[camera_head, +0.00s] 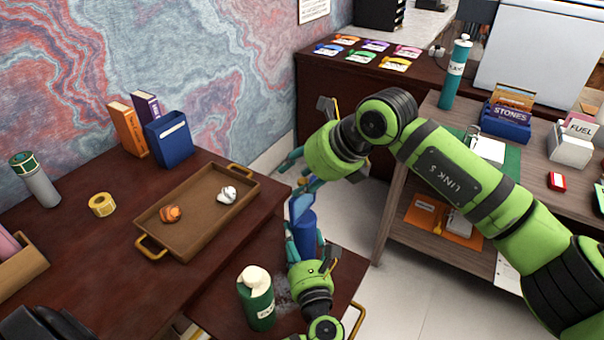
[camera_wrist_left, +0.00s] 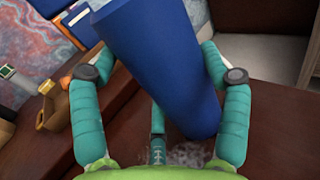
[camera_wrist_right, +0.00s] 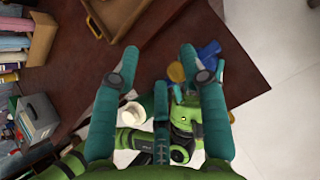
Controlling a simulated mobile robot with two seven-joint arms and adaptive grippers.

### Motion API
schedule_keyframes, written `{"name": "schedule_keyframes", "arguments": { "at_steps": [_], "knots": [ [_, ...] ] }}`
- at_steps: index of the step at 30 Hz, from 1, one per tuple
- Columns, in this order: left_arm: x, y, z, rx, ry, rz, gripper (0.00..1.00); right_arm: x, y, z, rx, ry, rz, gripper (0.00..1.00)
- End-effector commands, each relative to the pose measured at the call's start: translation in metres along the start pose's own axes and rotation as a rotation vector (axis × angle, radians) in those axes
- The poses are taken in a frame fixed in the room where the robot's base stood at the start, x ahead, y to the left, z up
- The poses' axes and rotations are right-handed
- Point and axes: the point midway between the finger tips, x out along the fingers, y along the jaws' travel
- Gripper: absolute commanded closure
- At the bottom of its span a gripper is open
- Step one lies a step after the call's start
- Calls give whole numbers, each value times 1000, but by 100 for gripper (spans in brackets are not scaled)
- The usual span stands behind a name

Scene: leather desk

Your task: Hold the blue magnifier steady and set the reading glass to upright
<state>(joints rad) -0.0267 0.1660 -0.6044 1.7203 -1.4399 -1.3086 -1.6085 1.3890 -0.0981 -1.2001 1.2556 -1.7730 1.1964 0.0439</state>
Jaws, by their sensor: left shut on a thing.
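The blue magnifier (camera_head: 304,225) shows as a thick blue cylinder above the low front desk, with a paler blue part at its top in the head view. My left gripper (camera_head: 304,246) is shut around its body. In the left wrist view the blue cylinder (camera_wrist_left: 160,65) leans between the teal fingers. My right gripper (camera_head: 299,172) is just above and beyond the magnifier's top. In the right wrist view its fingers (camera_wrist_right: 160,62) are spread with nothing between them, and blue and yellow parts (camera_wrist_right: 208,52) show beside the right finger. I cannot pick out the lens clearly.
A green bottle with a cream top (camera_head: 257,300) stands close left of my left gripper. A brown tray (camera_head: 190,235) holds an orange and a white item. A tape roll (camera_head: 102,204), books (camera_head: 127,128) and a blue holder (camera_head: 169,139) stand further back.

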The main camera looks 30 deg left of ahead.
Motion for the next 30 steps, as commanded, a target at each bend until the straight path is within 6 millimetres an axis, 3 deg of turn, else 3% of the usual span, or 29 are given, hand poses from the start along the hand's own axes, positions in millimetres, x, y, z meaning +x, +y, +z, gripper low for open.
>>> {"name": "schedule_keyframes", "arguments": {
  "at_steps": [5,15,21,30],
  "knots": [
    [1,3,-3,2,5,9,71,-10,-4,-4,2,7,-7,56],
    [1,4,-3,2,5,11,71,-80,-1,-1,-1,1,-6,56],
    [1,4,-3,1,6,11,71,-111,1,0,-1,-2,-3,56],
    [1,4,-3,2,6,11,71,-121,2,0,-2,-1,-1,56]
  ]
}}
